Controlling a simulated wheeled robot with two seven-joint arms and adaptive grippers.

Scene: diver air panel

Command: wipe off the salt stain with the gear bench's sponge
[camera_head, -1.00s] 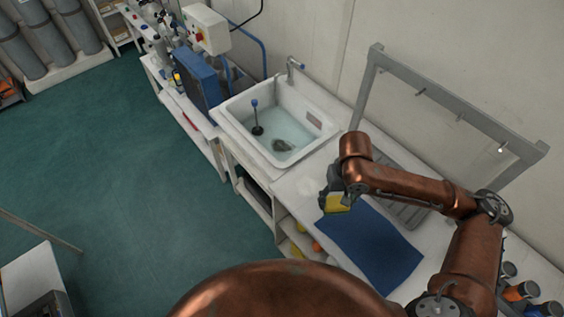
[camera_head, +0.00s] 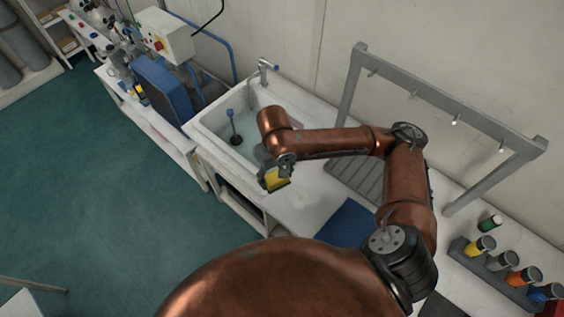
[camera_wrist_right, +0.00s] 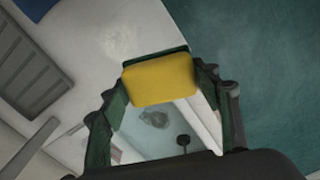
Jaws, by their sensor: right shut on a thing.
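My right gripper (camera_head: 274,172) is shut on a yellow sponge (camera_head: 277,180) and holds it above the white bench near the front corner of the sink. In the right wrist view the sponge (camera_wrist_right: 160,79) sits between the two fingers, with a dark green layer along its far edge. A faint whitish patch, which looks like the salt stain (camera_wrist_right: 118,40), lies on the pale bench top (camera_wrist_right: 85,75), beyond the sponge and apart from it. My left gripper is not in view.
The sink (camera_head: 205,125) holds water and a blue-topped rod (camera_head: 231,120). A blue mat (camera_head: 345,224) and a grey ribbed drainer (camera_head: 352,183) lie on the bench. A grey hook frame (camera_head: 350,85) stands behind. Bottles in a rack (camera_head: 497,262) stand at right.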

